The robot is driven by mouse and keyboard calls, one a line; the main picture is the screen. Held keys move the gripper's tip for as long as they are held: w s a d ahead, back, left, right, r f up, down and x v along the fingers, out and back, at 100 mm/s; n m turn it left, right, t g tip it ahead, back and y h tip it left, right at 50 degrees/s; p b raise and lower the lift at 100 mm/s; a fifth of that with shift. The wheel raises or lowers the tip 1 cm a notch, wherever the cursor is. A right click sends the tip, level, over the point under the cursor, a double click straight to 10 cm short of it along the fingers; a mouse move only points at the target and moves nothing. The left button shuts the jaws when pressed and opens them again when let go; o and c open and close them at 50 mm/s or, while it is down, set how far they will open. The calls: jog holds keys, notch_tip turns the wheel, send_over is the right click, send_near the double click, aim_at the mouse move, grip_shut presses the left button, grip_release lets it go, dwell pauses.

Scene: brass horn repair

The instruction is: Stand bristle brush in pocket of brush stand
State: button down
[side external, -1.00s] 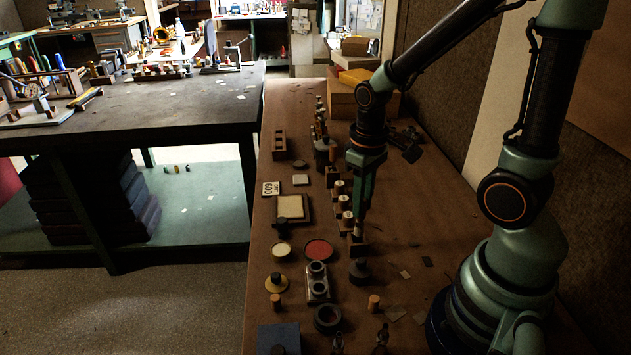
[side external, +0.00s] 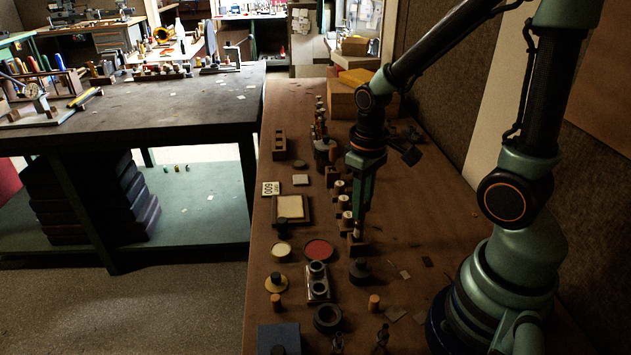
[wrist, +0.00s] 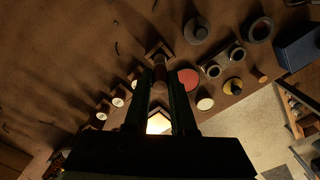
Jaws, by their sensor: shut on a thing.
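My gripper (side external: 362,222) points straight down. It is shut on the bristle brush, whose brown-red handle shows between the fingers in the wrist view (wrist: 160,76); its pale top shows just below the fingers in the side view (side external: 357,234). The brush is upright. A wooden block, seemingly the brush stand (side external: 357,248), is directly below it, at the near end of a row of white-topped pieces. Its angled edge shows past the fingertips in the wrist view (wrist: 156,49). The brush's lower end is hidden, so I cannot tell whether it is in the pocket.
White-topped pieces (side external: 344,202) stand in a row just behind the gripper. A dark round-topped piece (side external: 360,271) is close in front. A red round tin (side external: 319,249) and a metal double-cup piece (side external: 318,282) lie to the left. The bench to the right is mostly clear.

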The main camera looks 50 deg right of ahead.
aim_at(360, 222)
jog(key=shift+f, duration=1.8)
jog(key=shift+c, duration=1.8)
grip_release()
jog(key=shift+r, duration=3.5)
jog(key=a+r+t, duration=0.4)
jog(key=r+t, duration=0.1)
jog(key=r, duration=0.6)
jog(key=shift+w+a+r+t, duration=0.25)
jog(key=shift+w+a+t, duration=0.05)
